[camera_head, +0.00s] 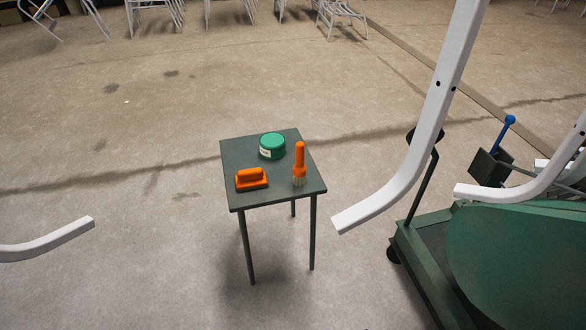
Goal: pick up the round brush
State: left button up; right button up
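The round brush (299,162) stands upright on a small dark green table (287,193), near its right edge. It has an orange handle on top and pale bristles at the bottom. Nothing is holding it. Neither of my grippers can be made out in the head view.
A flat orange brush (251,179) and a green tin (272,146) share the tabletop. White bent tubes (420,130) cross the right side, and another (50,243) enters at left. A green wheeled machine (520,250) stands at right. Chair frames (343,12) line the back. Floor left is clear.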

aim_at(299, 178)
jog(key=i, duration=1.1)
jog(key=u, duration=0.3)
